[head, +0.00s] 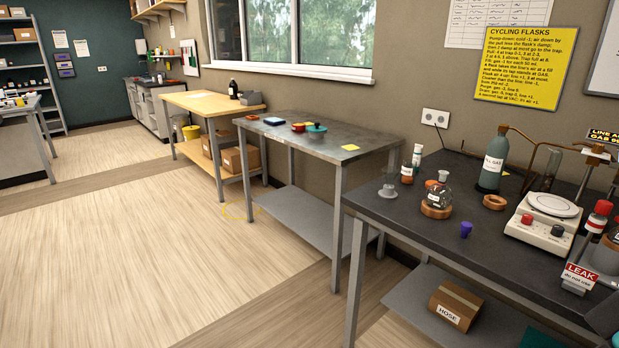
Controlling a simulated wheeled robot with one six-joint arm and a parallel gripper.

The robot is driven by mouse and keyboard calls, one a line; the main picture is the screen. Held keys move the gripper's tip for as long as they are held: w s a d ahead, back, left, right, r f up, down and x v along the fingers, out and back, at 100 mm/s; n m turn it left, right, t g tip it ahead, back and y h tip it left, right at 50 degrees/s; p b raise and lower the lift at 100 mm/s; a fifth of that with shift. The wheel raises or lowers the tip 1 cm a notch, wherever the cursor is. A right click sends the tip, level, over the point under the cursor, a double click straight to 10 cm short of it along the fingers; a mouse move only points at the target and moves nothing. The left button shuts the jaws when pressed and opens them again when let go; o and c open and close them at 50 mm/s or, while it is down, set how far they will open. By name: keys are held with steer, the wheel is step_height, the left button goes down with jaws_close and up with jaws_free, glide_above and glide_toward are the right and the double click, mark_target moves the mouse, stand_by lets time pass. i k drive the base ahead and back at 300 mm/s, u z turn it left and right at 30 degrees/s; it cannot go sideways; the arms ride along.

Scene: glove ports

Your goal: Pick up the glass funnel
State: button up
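A small grey, see-through piece with a wide flat rim (388,191) stands near the left end of the dark bench (440,215). It looks like the glass funnel turned rim down, but it is too small to be sure. It stands apart from the round flask (437,195) on its cork ring, to its right. My gripper is not in view.
A purple stopper (466,229), an empty cork ring (494,202), a white hotplate (543,220) and a green gas bottle (491,165) are farther right. Floor (200,260) left of the benches is clear.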

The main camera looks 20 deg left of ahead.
mark_target(390, 181)
steer(key=u, duration=0.65)
steer(key=i, duration=1.8)
steer(key=z, duration=0.45)
